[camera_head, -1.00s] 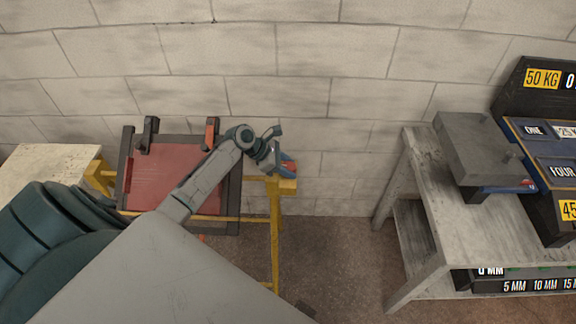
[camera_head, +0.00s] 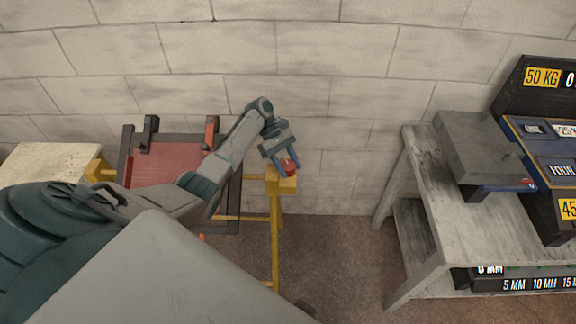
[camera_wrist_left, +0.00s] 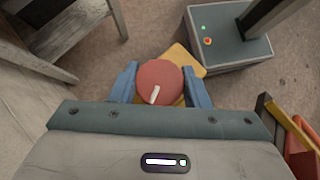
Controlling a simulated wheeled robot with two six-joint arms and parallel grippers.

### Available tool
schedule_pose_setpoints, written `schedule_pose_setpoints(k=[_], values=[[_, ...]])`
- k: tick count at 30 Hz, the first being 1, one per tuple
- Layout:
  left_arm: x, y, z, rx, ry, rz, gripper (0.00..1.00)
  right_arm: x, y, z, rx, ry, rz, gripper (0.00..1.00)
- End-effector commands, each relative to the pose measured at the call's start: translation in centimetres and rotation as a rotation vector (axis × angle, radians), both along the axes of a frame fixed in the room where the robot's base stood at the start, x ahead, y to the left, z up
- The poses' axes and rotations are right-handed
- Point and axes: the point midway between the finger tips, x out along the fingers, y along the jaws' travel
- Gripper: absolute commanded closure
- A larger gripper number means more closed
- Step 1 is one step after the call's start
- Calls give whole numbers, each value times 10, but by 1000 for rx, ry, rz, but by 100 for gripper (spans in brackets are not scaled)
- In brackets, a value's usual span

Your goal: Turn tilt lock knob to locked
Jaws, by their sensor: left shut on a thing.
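The tilt lock knob (camera_head: 288,168) is a round red knob on the yellow post of the frame stand, right of the red panel. In the left wrist view the knob (camera_wrist_left: 159,83) shows a white pointer line that points down and slightly left. My left gripper (camera_head: 281,167) comes down on it from above. Its two blue fingers (camera_wrist_left: 160,88) are on either side of the knob, shut on it. A yellow bracket (camera_wrist_left: 186,60) shows behind the knob. Any lock marking is not readable. My right gripper is not in view.
The red panel (camera_head: 165,165) in its dark frame sits on the yellow stand (camera_head: 275,235), partly behind my left arm. A grey workbench (camera_head: 425,170) with a grey block and labelled boxes stands to the right. Floor between stand and bench is clear.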

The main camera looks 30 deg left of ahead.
Motion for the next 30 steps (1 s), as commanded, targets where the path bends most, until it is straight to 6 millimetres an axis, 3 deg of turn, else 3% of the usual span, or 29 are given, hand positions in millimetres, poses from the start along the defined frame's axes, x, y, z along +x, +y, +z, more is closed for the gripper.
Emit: schedule_pose_setpoints(k=[15, 30], values=[[2, -2, 4, -2, 2, -489, 81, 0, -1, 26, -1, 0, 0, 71], [3, -2, 1, 1, -2, -967, 81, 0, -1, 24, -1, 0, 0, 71]])
